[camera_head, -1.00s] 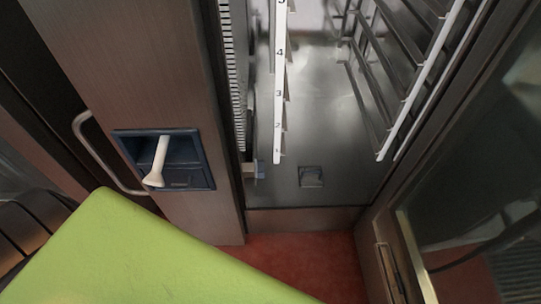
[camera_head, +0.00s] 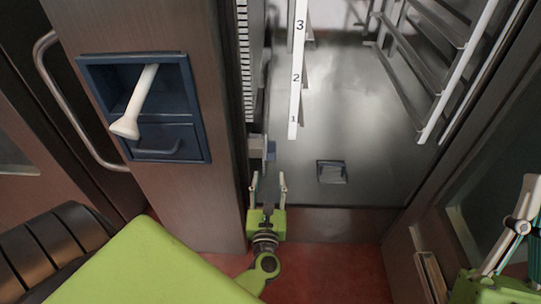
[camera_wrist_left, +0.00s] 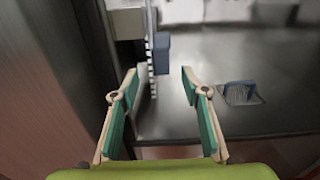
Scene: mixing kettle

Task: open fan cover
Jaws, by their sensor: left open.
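The fan cover seems to be the slotted panel (camera_head: 244,62) on the left inner wall of the open steel oven chamber. A grey block (camera_head: 256,146) and a small blue piece (camera_head: 271,151) sit at its lower end. In the left wrist view the blue piece (camera_wrist_left: 162,52) and the grey block (camera_wrist_left: 127,22) lie ahead of the fingertips. My left gripper (camera_head: 268,181) is open and empty, just below these pieces at the chamber's front edge. My right gripper (camera_head: 519,212) is partly in view at the right edge; its jaw opening is unclear.
A white numbered rack rail (camera_head: 297,70) hangs beside the panel. More racks (camera_head: 430,65) line the right wall. The open glass door (camera_head: 480,200) stands at right. A blue recess with a white handle (camera_head: 139,105) is on the left column. The chamber floor is largely clear.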

